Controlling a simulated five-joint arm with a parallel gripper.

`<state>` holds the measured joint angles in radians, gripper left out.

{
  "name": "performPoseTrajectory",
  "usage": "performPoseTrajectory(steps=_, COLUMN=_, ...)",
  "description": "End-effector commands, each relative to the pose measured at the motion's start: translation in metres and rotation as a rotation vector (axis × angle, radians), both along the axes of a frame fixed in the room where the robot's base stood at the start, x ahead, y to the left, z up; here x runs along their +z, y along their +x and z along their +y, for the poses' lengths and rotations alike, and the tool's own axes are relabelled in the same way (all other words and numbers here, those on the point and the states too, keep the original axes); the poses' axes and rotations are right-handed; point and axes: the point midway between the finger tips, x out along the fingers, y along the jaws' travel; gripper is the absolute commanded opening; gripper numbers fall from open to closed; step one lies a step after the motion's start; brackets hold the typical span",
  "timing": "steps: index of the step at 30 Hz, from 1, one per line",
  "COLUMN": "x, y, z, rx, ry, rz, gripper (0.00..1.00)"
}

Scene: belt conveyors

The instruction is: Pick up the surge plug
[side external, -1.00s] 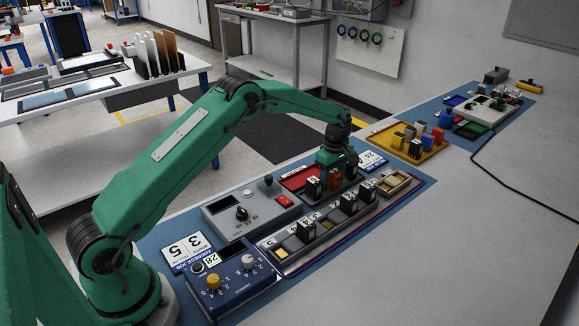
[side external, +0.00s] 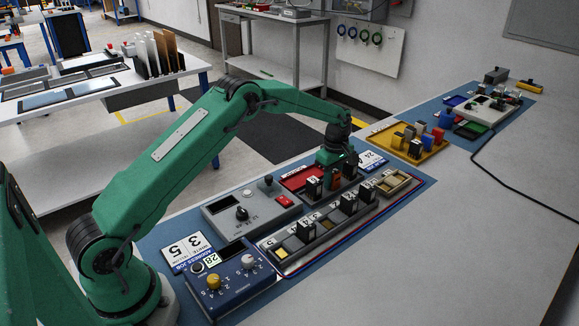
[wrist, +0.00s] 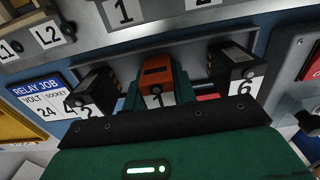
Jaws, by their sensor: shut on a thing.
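An orange-red plug (wrist: 157,72) with a white label reading 1 stands between the green fingers of my gripper (wrist: 157,84) in the wrist view. The fingers are shut on its two sides. The plug is in line with a black plug labelled 2 (wrist: 92,92) on the left and a black plug labelled 6 (wrist: 236,70) on the right.
A grey socket strip (side external: 290,262) with several black plugs lies in front of my gripper. A grey box (side external: 250,208) with a dial and a blue selector box (side external: 230,280) stand to the left. A yellow tray (side external: 405,150) with several plugs is farther back right.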

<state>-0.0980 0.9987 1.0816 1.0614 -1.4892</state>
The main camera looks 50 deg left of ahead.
Motion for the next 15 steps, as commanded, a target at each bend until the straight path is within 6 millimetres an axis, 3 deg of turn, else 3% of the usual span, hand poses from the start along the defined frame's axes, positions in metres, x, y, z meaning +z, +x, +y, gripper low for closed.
performPoseTrajectory(steps=8, x=0.015, y=0.001, z=0.0, rx=0.0, ry=0.0, rz=-0.003, gripper=0.04)
performPoseTrajectory(steps=15, x=0.045, y=-0.002, z=-0.005, rx=-0.003, ry=0.0, rz=-0.001, gripper=0.04)
